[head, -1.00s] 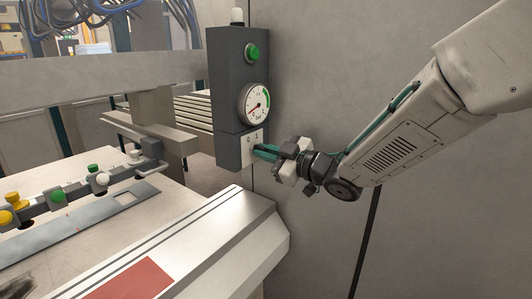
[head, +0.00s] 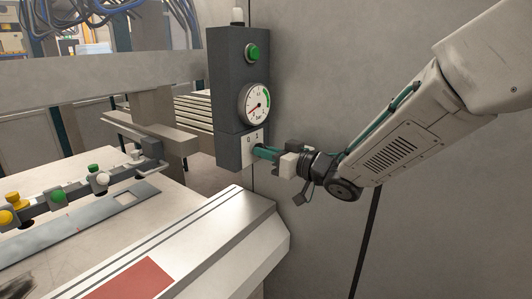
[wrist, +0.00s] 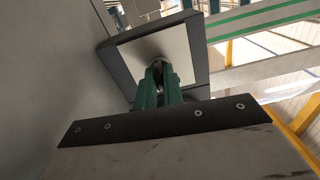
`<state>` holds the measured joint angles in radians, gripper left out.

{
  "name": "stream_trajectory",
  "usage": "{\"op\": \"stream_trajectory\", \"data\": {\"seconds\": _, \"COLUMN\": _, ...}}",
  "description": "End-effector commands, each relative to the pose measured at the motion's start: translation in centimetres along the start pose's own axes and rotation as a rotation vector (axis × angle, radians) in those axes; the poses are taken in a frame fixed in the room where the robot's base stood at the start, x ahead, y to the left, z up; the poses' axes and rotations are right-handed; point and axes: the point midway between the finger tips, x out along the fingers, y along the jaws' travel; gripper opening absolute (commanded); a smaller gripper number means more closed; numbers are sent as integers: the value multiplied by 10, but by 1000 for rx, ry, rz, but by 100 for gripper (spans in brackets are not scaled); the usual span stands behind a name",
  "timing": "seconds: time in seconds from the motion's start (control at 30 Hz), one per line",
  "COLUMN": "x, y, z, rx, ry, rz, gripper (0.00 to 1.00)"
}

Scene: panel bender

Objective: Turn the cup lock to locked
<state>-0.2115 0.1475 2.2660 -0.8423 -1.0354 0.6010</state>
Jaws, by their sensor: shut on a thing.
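The cup lock (head: 258,150) sits on the white plate at the bottom of the dark control box. My gripper (head: 262,152) reaches it from the right, with its teal fingers closed at the plate. In the wrist view, the fingers (wrist: 158,82) are shut on the lock's knob (wrist: 158,65), in front of the pale plate (wrist: 165,48) with its dark frame. The fingers cover most of the knob, so its pointing direction cannot be told. A "0" mark shows on the plate above the fingers in the head view.
Above the lock, the box (head: 228,90) carries a pressure gauge (head: 256,104) and a green button (head: 253,53). The machine table (head: 120,200) with yellow, white and green knobs lies left. A plain grey wall (head: 330,80) stands behind my arm.

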Motion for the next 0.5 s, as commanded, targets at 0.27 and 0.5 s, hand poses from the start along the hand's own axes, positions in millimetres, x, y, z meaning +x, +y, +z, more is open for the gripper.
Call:
{"op": "stream_trajectory", "data": {"seconds": 0.27, "x": 0, "y": 0, "z": 1, "rx": 233, "ry": -1, "rz": 0, "gripper": 0}}
{"op": "stream_trajectory", "data": {"seconds": 0.5, "x": 0, "y": 0, "z": 1, "rx": 371, "ry": -1, "rz": 0, "gripper": 0}}
